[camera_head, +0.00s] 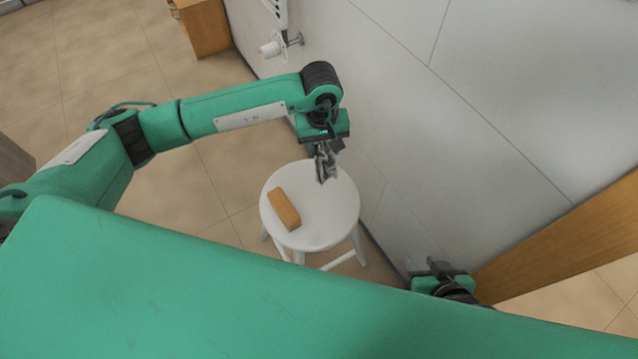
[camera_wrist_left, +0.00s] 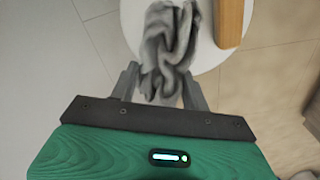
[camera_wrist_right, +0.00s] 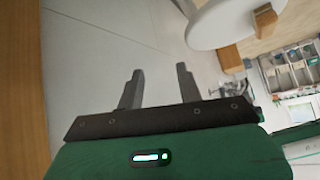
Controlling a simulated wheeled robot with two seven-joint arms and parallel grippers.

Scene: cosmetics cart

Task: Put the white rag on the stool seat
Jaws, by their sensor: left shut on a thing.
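The white rag (camera_head: 326,168) looks crumpled and greyish. My left gripper (camera_head: 322,150) is shut on it and points down over the back right part of the white stool seat (camera_head: 320,222). In the left wrist view the rag (camera_wrist_left: 168,48) hangs between the fingers and extends over the seat (camera_wrist_left: 132,22). I cannot tell whether its lower end touches the seat. My right gripper (camera_wrist_right: 160,76) is open and empty, low by the wall; the seat (camera_wrist_right: 212,25) shows beyond it in the right wrist view.
A tan wooden-looking block (camera_head: 283,208) lies on the left part of the seat. The seat's front and right parts are clear. A pale wall (camera_head: 440,120) stands close to the right of the stool. A white fixture (camera_head: 272,46) is on the wall further back.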

